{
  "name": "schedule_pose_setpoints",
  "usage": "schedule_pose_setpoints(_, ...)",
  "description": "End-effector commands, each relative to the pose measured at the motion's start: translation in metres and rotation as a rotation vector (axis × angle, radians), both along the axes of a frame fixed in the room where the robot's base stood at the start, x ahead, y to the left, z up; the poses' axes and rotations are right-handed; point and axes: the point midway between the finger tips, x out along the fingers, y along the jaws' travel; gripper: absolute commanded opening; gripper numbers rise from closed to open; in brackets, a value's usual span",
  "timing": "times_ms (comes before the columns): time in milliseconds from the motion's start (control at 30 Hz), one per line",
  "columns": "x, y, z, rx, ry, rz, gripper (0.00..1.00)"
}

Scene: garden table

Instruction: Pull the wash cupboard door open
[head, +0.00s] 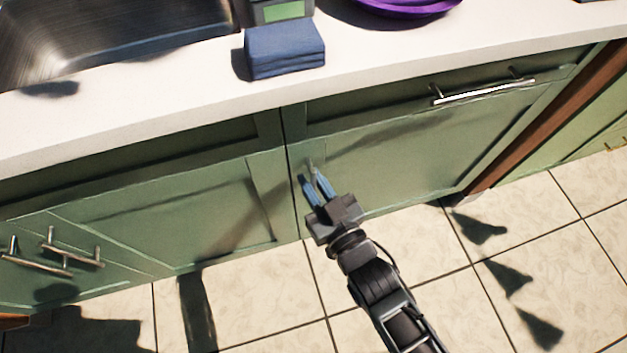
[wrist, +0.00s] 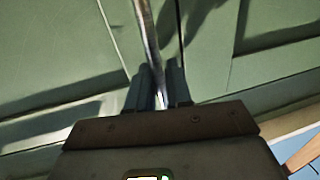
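The green wash cupboard door (head: 390,165) is below the counter, right of the vertical seam, and looks flush with the front. Its upright metal handle (head: 311,163) is near the door's left edge, with its lower part hidden by my gripper. My gripper (head: 312,180) reaches up to the door with its two blue fingers on either side of the handle. In the wrist view the metal bar (wrist: 147,30) runs down between the dark fingers of my gripper (wrist: 160,80). The fingers are only slightly apart; whether they press on the bar is not clear.
Another green panel (head: 190,215) lies left of the seam, with bar handles (head: 75,246) at far left. A horizontal handle (head: 485,92) is above right. The white counter (head: 180,105) carries a sink, a blue folded cloth (head: 285,50) and a purple dish (head: 410,8). The tiled floor is clear.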

Motion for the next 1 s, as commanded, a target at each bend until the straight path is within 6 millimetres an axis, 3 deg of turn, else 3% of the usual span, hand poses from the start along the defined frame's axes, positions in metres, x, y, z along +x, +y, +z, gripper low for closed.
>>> schedule_pose_setpoints(200,0.0,0.0,0.0,0.0,0.0,0.0,0.0)
schedule_pose_setpoints(733,-0.002,-0.001,0.0,0.0,0.0,0.003,0.0)
schedule_pose_setpoints(1000,-0.021,-0.006,0.001,-0.002,0.001,0.039,0.0)
